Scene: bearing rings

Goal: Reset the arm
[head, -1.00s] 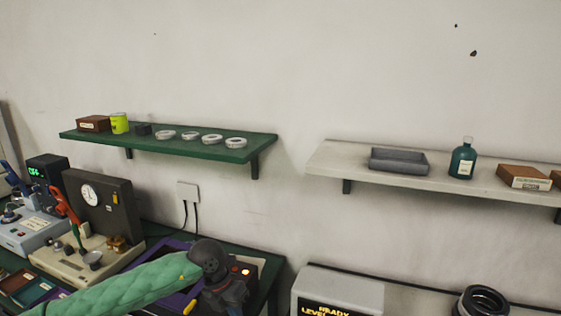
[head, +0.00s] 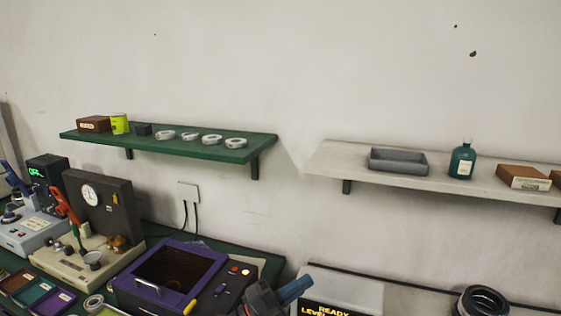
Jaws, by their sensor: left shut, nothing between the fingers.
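My left gripper (head: 299,286) is at the bottom edge, right of the purple machine. Its blue fingers are shut with nothing between them and point up and to the right. Only the dark wrist and the fingers show; the rest of that arm is out of the picture. My right gripper is not in view. Several pale bearing rings (head: 212,139) lie in a row on the green wall shelf (head: 190,150), well away from the gripper.
The purple machine (head: 178,272) has an open dark well. A dial gauge stand (head: 100,215) and small coloured trays (head: 37,293) are to its left. A display box (head: 345,290) is close to the gripper's right. Dark rings (head: 482,301) are stacked at lower right. A grey tray (head: 398,160) sits on the pale shelf.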

